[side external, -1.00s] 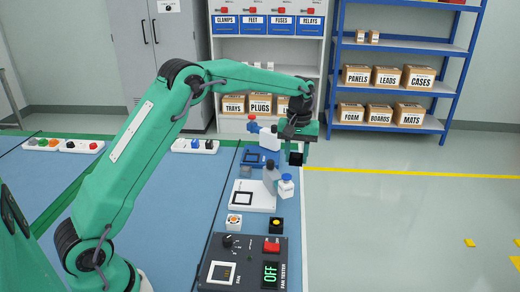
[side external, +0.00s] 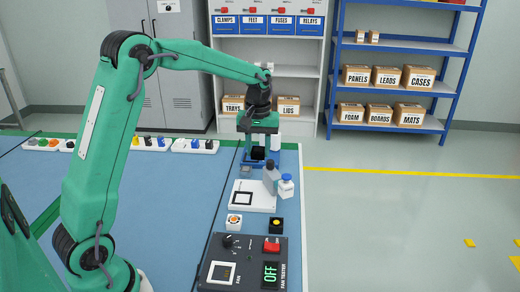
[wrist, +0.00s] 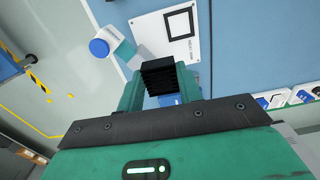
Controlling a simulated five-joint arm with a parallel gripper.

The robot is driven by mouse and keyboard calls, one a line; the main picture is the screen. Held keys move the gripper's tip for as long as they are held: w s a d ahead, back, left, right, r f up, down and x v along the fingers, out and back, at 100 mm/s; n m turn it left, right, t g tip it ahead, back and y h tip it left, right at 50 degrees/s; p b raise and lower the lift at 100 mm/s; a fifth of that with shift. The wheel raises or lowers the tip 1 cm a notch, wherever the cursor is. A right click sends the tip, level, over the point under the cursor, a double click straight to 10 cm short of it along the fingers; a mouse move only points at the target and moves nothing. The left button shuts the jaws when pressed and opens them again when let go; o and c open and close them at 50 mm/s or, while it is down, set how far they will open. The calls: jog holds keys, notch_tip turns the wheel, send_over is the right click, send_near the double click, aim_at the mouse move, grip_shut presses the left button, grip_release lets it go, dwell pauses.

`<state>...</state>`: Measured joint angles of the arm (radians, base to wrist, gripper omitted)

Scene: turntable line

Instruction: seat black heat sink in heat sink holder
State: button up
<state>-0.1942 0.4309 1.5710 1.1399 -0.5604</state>
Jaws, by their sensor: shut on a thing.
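My gripper (side external: 258,138) is shut on the black heat sink (side external: 257,153), which hangs between the fingers over the blue fixture (side external: 289,160) at the far end of the bench. In the wrist view the finned heat sink (wrist: 160,80) sits between the fingertips. My gripper hides most of the blue fixture, so I cannot tell whether the heat sink touches it. Nearer stands a white fixture (side external: 262,204) with a black square outline; it also shows in the wrist view (wrist: 150,28).
A grey upright part (side external: 270,178) and a blue-capped bottle (side external: 286,187) stand at the white fixture's right. Two small blocks and the fan tester (side external: 240,262), reading OFF, are nearer. Strips of small parts (side external: 150,143) lie left. The blue bench (side external: 150,200) is largely clear.

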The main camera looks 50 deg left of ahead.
jog(key=s+a, duration=0.2)
jog(key=s, duration=0.3)
send_near(242, 200)
dwell(0.3)
jog(key=shift+f, duration=0.15)
jog(key=shift+f, duration=2.25)
jog(key=shift+f, duration=0.75)
dwell(0.4)
jog(key=o, duration=1.1)
jog(key=shift+c, duration=0.2)
